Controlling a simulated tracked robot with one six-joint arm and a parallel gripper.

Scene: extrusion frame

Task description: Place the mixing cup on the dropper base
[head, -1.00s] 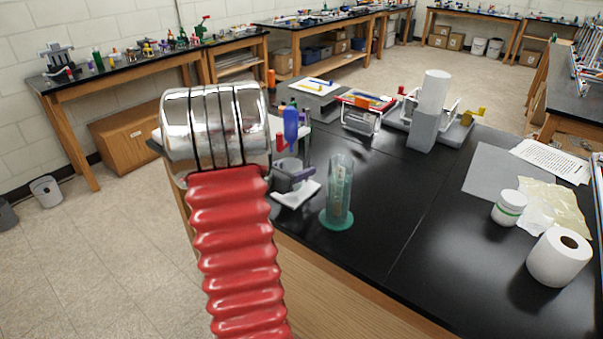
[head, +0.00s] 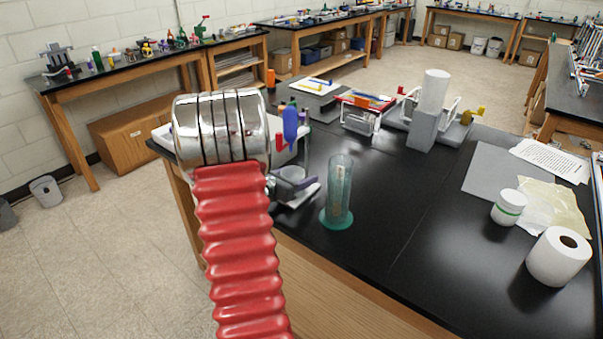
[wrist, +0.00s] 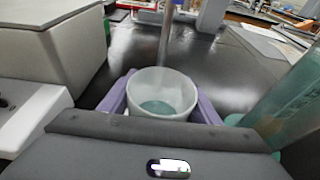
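My gripper (wrist: 162,100) has two purple fingers, one on each side of the white mixing cup (wrist: 162,84), and appears shut on it. The cup is upright and has teal in its bottom. In the head view the cup (head: 293,173) shows just right of my metal wrist, with a purple finger beside it. The pale plate of the dropper base (head: 310,193) lies beneath, mostly hidden by gripper and arm. A thin upright rod (wrist: 166,38) stands behind the cup. Whether the cup touches the base cannot be seen.
A teal graduated cylinder (head: 338,192) stands close to the right of my gripper. A blue-and-red part (head: 290,124) rises behind the cup. A grey box (wrist: 70,50) is at left in the wrist view. The black bench is clear farther right, before a paper roll (head: 558,257).

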